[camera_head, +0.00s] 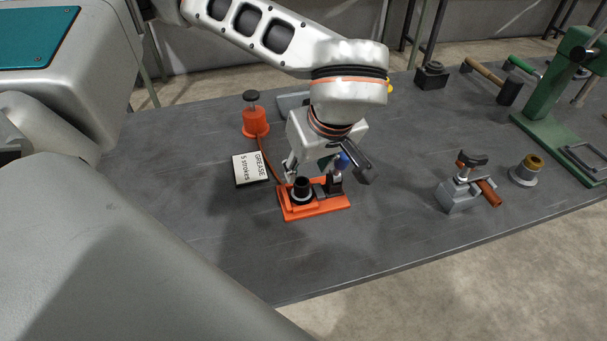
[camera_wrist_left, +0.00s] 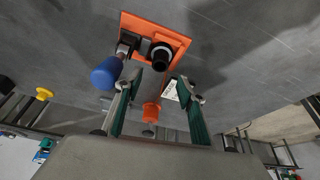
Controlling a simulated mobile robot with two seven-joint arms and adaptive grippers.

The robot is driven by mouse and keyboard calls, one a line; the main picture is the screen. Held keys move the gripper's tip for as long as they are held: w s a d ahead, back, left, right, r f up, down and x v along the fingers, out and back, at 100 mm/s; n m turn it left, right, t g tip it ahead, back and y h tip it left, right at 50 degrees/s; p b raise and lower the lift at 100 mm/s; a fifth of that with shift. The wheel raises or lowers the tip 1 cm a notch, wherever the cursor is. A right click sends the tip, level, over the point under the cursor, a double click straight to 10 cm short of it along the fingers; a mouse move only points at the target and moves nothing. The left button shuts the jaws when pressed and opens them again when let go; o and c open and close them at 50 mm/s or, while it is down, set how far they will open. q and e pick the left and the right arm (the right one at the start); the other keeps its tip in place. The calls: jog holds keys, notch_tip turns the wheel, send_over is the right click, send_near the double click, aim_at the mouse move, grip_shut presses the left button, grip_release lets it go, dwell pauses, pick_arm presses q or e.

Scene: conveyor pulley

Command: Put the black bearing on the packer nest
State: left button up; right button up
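The orange packer base (camera_head: 318,209) lies flat on the table, and also shows in the left wrist view (camera_wrist_left: 182,38). A black cylindrical part (camera_head: 301,186) stands upright on its left side with a paler ring around its foot. It looks like the black bearing on the nest, but I cannot tell the two apart. It also shows in the left wrist view (camera_wrist_left: 160,58). A blue-handled clamp (camera_wrist_left: 107,72) stands beside it. My left gripper (camera_head: 328,172) is open just above the packer, its fingers (camera_wrist_left: 158,90) apart with nothing between them. My right gripper is not in view.
A red-orange grease pump (camera_head: 255,122) with a hose and a grease card (camera_head: 252,168) stand left of the packer. A grey clamp fixture (camera_head: 462,190), a yellow-topped part (camera_head: 525,171) and a green press (camera_head: 560,100) are at right. The table front is clear.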

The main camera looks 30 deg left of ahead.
pick_arm(q)
jog(key=shift+v, duration=1.85)
jog(key=shift+a, duration=0.1)
